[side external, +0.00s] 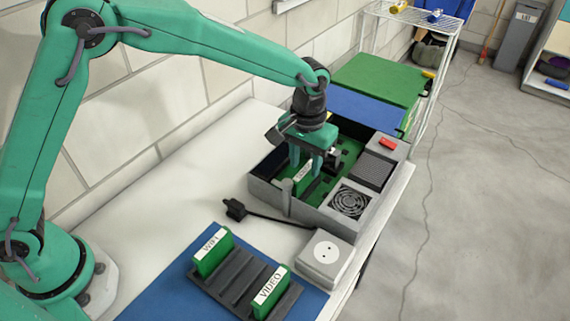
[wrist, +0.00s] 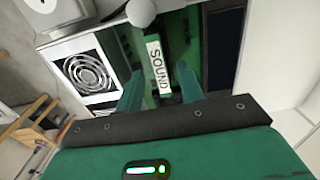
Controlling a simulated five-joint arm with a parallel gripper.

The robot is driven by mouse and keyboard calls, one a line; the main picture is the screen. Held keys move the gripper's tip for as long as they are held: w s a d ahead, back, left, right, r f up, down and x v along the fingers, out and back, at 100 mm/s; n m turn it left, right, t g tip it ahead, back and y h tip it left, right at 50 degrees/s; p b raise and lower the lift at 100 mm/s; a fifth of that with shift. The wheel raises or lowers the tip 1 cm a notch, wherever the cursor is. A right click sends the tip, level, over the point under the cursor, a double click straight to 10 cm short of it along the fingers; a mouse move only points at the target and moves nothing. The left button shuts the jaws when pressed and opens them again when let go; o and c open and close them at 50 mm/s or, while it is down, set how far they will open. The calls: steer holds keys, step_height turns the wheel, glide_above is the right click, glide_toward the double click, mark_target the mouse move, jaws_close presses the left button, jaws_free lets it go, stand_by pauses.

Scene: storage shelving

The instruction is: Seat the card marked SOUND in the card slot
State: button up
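The SOUND card (side external: 303,173) is green with a white label. It stands inside the open grey computer case, over the green board (side external: 325,183); whether it is fully down in the card slot, which is hidden, I cannot tell. In the wrist view the SOUND card (wrist: 157,62) is upright just beyond my fingertips. My gripper (side external: 306,166) is low inside the case, right at the card. In the wrist view my gripper (wrist: 160,82) has its fingers apart, one on each side of the card, with gaps showing.
The case (side external: 268,193) has a fan (side external: 350,201) and a red button (side external: 388,144). A dark rack (side external: 236,282) on a blue mat holds the WIFI card (side external: 213,252) and the VIDEO card (side external: 271,290). A white socket box (side external: 325,256) and black plug (side external: 236,209) lie nearby.

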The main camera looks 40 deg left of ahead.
mark_target(303, 170)
step_height(303, 170, up, 9)
stand_by(0.4)
steer(key=shift+r, duration=0.15)
stand_by(0.4)
steer(key=s+a+r+t, duration=0.1)
steer(key=s+a+r, duration=0.4)
steer(key=a, duration=0.2)
steer(key=s+a+r+t, duration=0.2)
steer(key=s+a+r, duration=0.2)
steer(key=a, duration=0.3)
steer(key=s+a+f+t, duration=0.1)
steer(key=s+a, duration=0.3)
steer(key=s, duration=0.3)
steer(key=s+a+f+t, duration=0.1)
steer(key=s+a, duration=0.4)
steer(key=s, duration=0.3)
steer(key=shift+a+f+t, duration=0.25)
steer(key=shift+t, duration=0.05)
